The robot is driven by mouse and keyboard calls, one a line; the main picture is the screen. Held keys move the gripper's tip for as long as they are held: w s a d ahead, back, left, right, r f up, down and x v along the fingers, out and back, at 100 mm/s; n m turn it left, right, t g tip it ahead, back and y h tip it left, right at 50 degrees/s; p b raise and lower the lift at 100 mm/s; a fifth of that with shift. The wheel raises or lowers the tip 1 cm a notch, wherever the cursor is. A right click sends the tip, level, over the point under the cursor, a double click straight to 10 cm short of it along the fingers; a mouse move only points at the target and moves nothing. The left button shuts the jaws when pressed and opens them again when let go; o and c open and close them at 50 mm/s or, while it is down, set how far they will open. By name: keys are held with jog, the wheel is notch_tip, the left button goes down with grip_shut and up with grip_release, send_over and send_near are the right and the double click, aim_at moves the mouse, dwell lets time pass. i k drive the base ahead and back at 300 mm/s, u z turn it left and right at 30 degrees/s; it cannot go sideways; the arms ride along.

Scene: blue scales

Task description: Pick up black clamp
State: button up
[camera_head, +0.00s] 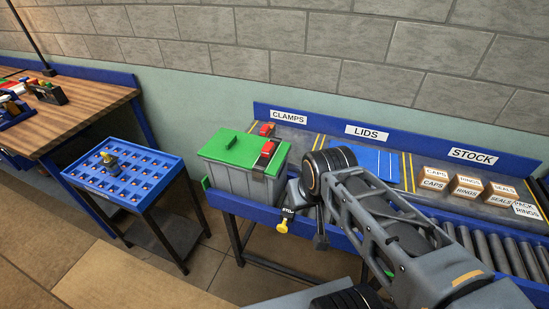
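My arm reaches in from the lower right, and its dark round wrist is beside the grey bin. My gripper (306,212) points down just in front of the blue-edged bench. Its fingers are small and dark, and I cannot tell whether they are open or hold anything. No black clamp is clearly recognisable. A red-topped piece with a dark lower part (258,172) is on the right side of the grey bin, left of my gripper. Another red-topped piece (267,129) is behind it. My arm hides part of the bench.
The grey bin (225,181) has a green lid. The bench carries signs, a blue sheet (368,160), boxes (468,184) and rollers. A yellow tag-like piece (282,226) is near my wrist. A blue tray (88,182) on a stand and a wooden workbench (70,112) are left. Open floor lies between.

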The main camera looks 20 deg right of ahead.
aim_at(269, 150)
jog(key=z, duration=3.9)
jog(key=k, duration=2.55)
jog(key=u, duration=1.6)
jog(key=i, duration=0.5)
